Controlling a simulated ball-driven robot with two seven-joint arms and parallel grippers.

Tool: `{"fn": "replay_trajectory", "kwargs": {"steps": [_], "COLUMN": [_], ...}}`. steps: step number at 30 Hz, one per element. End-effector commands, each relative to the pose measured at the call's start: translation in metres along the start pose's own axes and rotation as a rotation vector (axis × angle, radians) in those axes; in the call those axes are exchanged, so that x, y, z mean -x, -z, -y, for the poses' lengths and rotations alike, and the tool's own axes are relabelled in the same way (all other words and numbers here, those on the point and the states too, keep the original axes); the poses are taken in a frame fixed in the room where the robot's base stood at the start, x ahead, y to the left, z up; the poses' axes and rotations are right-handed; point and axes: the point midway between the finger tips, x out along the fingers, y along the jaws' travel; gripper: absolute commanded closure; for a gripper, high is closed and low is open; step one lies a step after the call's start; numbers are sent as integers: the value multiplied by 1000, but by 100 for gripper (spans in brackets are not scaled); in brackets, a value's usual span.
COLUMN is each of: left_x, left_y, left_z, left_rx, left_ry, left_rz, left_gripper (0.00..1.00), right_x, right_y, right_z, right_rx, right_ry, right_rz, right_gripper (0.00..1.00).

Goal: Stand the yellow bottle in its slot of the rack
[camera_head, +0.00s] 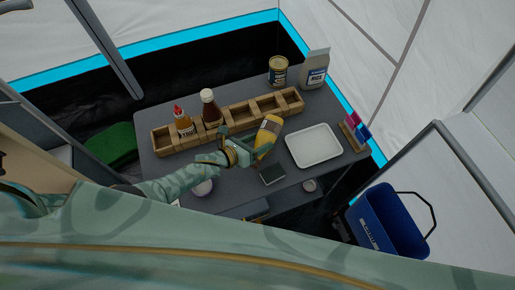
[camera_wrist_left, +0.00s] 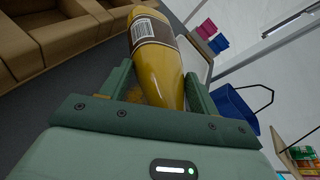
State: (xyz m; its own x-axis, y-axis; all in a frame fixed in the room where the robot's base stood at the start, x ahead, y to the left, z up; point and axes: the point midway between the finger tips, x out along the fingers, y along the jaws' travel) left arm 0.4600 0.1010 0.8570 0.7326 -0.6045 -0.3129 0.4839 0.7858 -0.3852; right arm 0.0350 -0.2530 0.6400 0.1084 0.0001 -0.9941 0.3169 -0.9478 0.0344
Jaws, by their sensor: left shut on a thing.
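The yellow bottle (camera_head: 268,133) with a brown and white label is tilted, in front of the rack's right half. My left gripper (camera_head: 246,152) is shut on it; in the left wrist view the yellow bottle (camera_wrist_left: 154,50) lies between the two green fingers (camera_wrist_left: 158,92). The wooden rack (camera_head: 164,141) runs across the back of the grey table. A bottle with a red tip (camera_head: 183,122) and a dark bottle with a white cap (camera_head: 209,106) stand in its left part. Several slots to the right look empty. My right gripper is not in view.
A white tray (camera_head: 314,146) lies right of the bottle, and a dark square item (camera_head: 272,175) lies in front. A tin (camera_head: 278,71) and a rice bag (camera_head: 315,69) stand behind the rack. A blue bucket (camera_head: 385,222) is beyond the table's right side.

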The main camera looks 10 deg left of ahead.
Motion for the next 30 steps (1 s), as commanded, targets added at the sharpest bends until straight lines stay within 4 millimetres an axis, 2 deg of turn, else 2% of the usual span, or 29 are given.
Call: {"fn": "replay_trajectory", "kwargs": {"steps": [3, 8, 17, 27, 28, 30], "left_x": [-10, -17, -17, -19, -18, -18], "left_y": [4, 28, 27, 38, 38, 38], "left_z": [-10, -19, -19, -23, -23, -22], "left_rx": [1, 1, 0, -2, -3, -2], "left_ry": [1, 0, 1, 0, -2, -3], "left_rz": [3, 1, 3, -1, -5, -6], "left_gripper": [76, 76, 76, 76, 31, 29], "right_x": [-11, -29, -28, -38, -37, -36], "right_y": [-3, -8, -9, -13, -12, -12], "right_z": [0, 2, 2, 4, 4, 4], "right_rx": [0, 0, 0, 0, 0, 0], "right_ry": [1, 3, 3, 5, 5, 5], "right_rz": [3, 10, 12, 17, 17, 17], "right_gripper": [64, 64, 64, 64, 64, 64]}}
